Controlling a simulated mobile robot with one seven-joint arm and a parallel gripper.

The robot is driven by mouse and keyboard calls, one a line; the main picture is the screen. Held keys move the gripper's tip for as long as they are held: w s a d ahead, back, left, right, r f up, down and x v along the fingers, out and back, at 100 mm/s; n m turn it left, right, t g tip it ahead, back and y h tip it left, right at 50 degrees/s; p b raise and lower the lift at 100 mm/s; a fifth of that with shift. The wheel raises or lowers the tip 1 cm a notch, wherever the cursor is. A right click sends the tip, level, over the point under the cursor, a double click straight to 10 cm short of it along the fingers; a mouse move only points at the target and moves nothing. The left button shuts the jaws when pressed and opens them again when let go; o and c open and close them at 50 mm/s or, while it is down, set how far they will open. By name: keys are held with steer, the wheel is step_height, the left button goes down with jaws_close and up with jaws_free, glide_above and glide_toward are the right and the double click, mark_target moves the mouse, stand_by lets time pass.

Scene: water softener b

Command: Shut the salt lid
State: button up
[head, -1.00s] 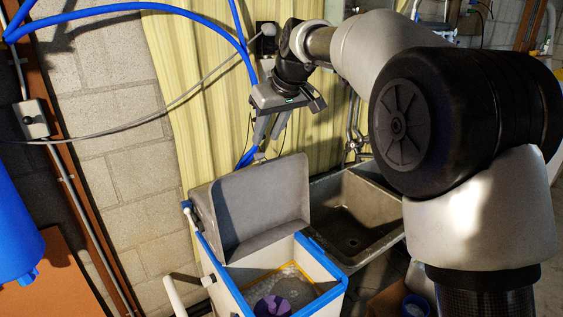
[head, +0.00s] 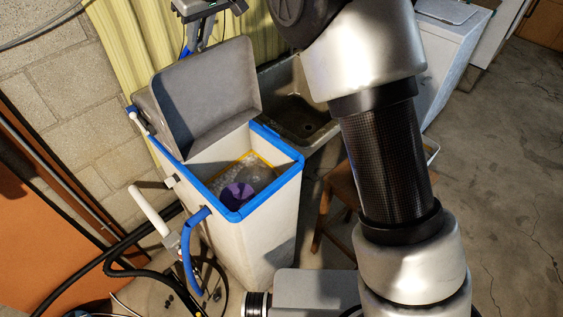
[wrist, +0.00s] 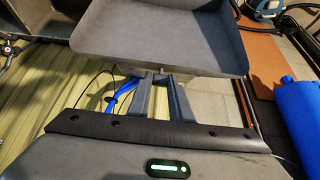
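The grey salt lid (head: 205,92) stands open, tilted up at the back of the white softener cabinet (head: 262,215). Its hollow inner face shows in the head view. The blue-rimmed opening (head: 280,148) is uncovered. My gripper (head: 193,45) is at the top of the head view, above and behind the lid, partly cut off by the frame. In the wrist view, the two fingers of my gripper (wrist: 156,76) are apart with nothing between them. Their tips are close to the edge of the lid (wrist: 165,40); I cannot tell whether they touch it.
A purple cup-like thing (head: 237,194) sits on the salt inside the cabinet. A sink (head: 300,105) stands behind to the right, and a wooden stool (head: 340,190) is beside the cabinet. Pipes and black hoses (head: 130,260) lie at left. The floor at right is clear.

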steer(key=shift+r, duration=0.1)
steer(key=shift+c, duration=0.7)
steer(key=shift+s+d+f+b, duration=0.3)
steer(key=shift+d+b, duration=0.15)
steer(key=shift+b, duration=0.3)
steer(key=s+d+f+b, duration=0.1)
steer(key=s+d+b, duration=0.4)
steer(key=b, duration=0.1)
steer(key=shift+d+b, duration=0.35)
steer(key=shift+s, duration=0.1)
